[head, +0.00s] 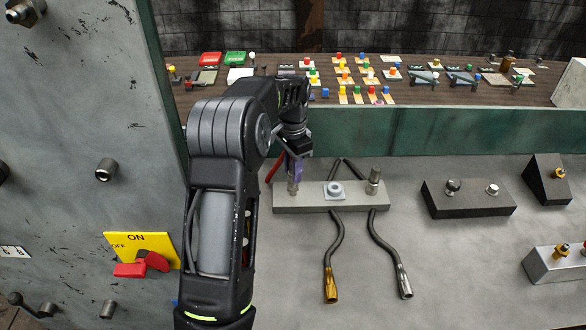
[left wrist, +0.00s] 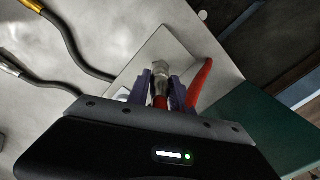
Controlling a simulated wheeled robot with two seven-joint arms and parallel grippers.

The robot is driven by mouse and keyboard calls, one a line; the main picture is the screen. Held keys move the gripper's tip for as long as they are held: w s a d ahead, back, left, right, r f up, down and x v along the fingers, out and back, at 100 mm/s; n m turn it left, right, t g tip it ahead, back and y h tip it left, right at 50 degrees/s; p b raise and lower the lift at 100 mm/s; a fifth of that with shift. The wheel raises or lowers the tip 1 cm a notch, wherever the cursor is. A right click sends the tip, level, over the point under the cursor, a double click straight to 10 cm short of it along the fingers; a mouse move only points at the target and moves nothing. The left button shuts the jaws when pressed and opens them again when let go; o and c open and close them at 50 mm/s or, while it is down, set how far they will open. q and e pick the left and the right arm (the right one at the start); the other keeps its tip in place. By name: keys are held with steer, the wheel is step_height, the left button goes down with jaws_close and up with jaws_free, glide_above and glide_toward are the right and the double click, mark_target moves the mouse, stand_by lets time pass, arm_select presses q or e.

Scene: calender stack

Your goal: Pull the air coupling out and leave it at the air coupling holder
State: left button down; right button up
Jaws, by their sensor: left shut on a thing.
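The air coupling (head: 294,186) is a metal fitting at the left end of a long light-grey block (head: 330,199). My left gripper (head: 293,172) is above that end, its purple fingers shut on the coupling. In the left wrist view the metal coupling (left wrist: 161,71) stands between the two fingers (left wrist: 161,92), with a red part below it. A red hose (left wrist: 200,88) curves away beside the right finger. Whether the coupling is still seated in the block cannot be told. I cannot tell which piece is the air coupling holder. My right gripper is not in view.
A pale round fitting (head: 335,190) and another metal fitting (head: 374,178) are on the block. Two dark hoses with brass (head: 330,285) and silver (head: 403,282) ends lie in front. A black block (head: 468,199) stands right. A yellow ON/OFF plate (head: 138,246) is left.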

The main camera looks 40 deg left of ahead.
arm_select(q)
steer(key=shift+f+b, duration=0.6)
steer(key=shift+f, duration=0.4)
steer(key=c, duration=1.1)
jaws_free()
steer(key=shift+o, duration=0.5)
steer(key=shift+o, duration=1.2)
steer(key=shift+r, duration=0.2)
steer(key=shift+r+p, duration=1.75)
steer(key=shift+r, duration=0.4)
steer(key=shift+r+p, duration=0.35)
steer(key=shift+r, duration=0.85)
